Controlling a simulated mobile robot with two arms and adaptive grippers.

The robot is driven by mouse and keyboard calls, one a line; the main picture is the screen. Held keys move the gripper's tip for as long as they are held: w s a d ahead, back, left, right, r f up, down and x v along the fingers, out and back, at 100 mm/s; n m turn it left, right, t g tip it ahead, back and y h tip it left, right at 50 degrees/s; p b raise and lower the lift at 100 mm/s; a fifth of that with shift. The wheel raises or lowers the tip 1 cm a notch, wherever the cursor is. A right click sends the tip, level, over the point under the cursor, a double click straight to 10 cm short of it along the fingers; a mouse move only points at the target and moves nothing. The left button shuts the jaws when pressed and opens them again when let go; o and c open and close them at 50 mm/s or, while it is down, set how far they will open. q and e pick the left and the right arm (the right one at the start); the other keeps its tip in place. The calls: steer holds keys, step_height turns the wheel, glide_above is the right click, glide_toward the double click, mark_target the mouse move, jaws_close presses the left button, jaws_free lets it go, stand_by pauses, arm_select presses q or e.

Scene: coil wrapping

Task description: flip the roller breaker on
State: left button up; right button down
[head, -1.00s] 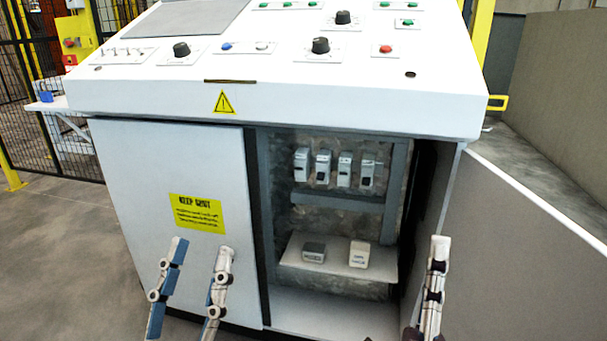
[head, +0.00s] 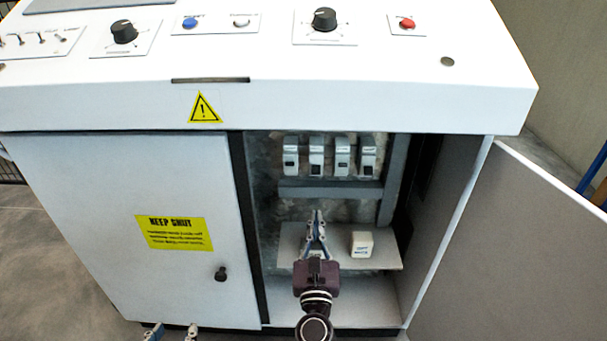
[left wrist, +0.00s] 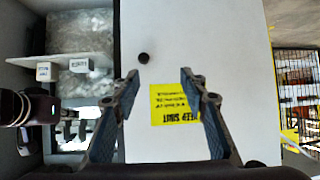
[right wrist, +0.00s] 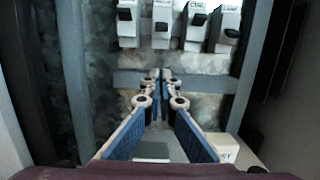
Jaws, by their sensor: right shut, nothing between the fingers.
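Several white breakers (head: 329,157) stand in a row on the upper rail inside the open cabinet. They also show at the top of the right wrist view (right wrist: 162,22), with dark switch parts at differing heights. I cannot read their labels, so I cannot tell which is the roller breaker. My right gripper (head: 317,215) is shut and empty, inside the cabinet opening below the breakers and apart from them. Its fingertips (right wrist: 158,76) meet below the row in the right wrist view. My left gripper (head: 172,331) is open and empty, low before the closed left door; its fingers (left wrist: 160,74) are spread.
A lower shelf (head: 384,260) holds a white block (head: 361,244); another block (left wrist: 80,65) shows in the left wrist view. The right door (head: 480,240) stands open. The left door (head: 110,250) has a yellow sign and dark knob. The control panel (head: 270,95) overhangs above.

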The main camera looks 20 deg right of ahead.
mark_target(316, 170)
arm_select(q)
steer(key=shift+s, duration=0.1)
arm_select(e)
steer(key=shift+w, duration=0.1)
steer(key=x, duration=1)
arm_select(q)
steer(key=s+a+f+g+y+p, duration=0.1)
steer(key=s+a+f+g, duration=0.1)
steer(key=s+f, duration=0.3)
steer(key=shift+s+a+g, duration=0.15)
steer(key=shift+s+g, duration=0.4)
steer(key=shift+g, duration=0.35)
arm_select(e)
steer(key=shift+s+a+r, duration=0.15)
steer(key=shift+s+r, duration=0.35)
steer(key=shift+r, duration=0.35)
steer(key=shift+s+a+r, duration=0.1)
steer(key=shift+s+r, duration=0.4)
steer(key=shift+r, duration=0.4)
arm_select(q)
steer(key=shift+f+p, duration=0.1)
steer(key=shift+p, duration=0.25)
